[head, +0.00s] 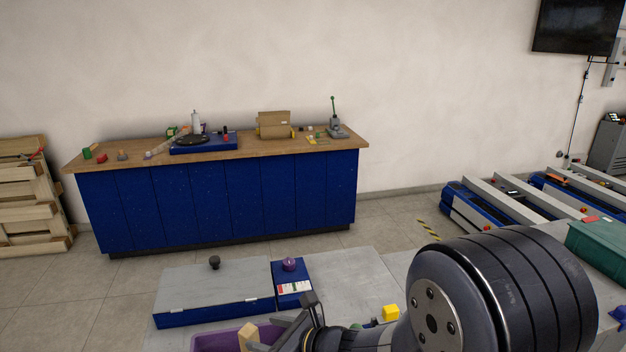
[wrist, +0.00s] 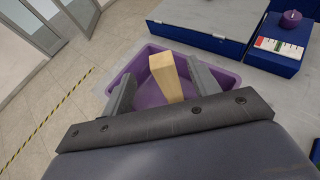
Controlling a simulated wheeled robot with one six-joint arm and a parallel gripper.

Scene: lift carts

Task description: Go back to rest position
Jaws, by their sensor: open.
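My gripper (wrist: 165,95) is open, its two grey fingers spread above a purple bin (wrist: 225,83) in the wrist view. A wooden block (wrist: 167,78) stands tilted in the bin and shows between the fingers. I cannot tell whether a finger touches it; nothing is clamped. In the head view my arm fills the lower right, and the gripper (head: 300,325) hangs over the purple bin (head: 207,341) at the bottom edge. The wooden block (head: 248,337) shows partly there.
A blue case with a grey lid (head: 215,281) and a blue box with a purple knob (head: 289,265) lie behind the bin. A green crate (head: 598,245) stands right. A blue workbench (head: 215,205) lines the wall.

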